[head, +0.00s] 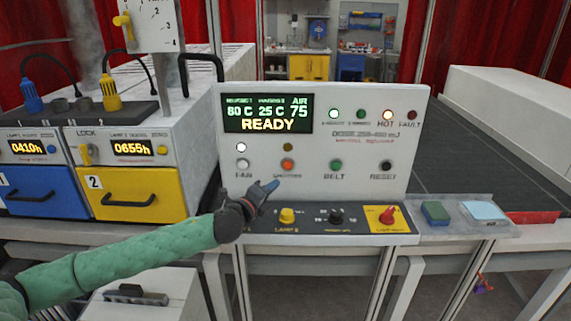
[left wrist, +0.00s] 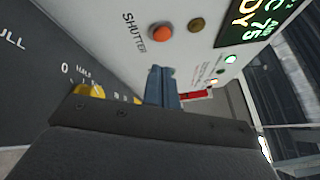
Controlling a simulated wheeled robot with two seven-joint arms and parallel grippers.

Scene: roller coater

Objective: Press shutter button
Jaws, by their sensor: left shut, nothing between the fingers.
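The shutter button is the orange round button (head: 287,164) on the white control panel (head: 370,150). Its label is partly blurred in the head view. In the left wrist view the orange button (left wrist: 161,32) sits beside clear "SHUTTER" lettering. My left gripper (head: 269,187) is shut and empty, its blue fingers just below and left of the button in the head view. In the left wrist view its shut fingers (left wrist: 161,84) point toward the panel, apart from the button in the picture. The exact gap to the panel is hard to tell. My right gripper is not in view.
The display (head: 267,113) reads READY. A white button (head: 242,164) and a green button (head: 336,164) flank the orange one. Below, a ledge carries a yellow knob (head: 287,216), a black knob (head: 336,215) and a red switch (head: 387,215). Lamp drawers stand left.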

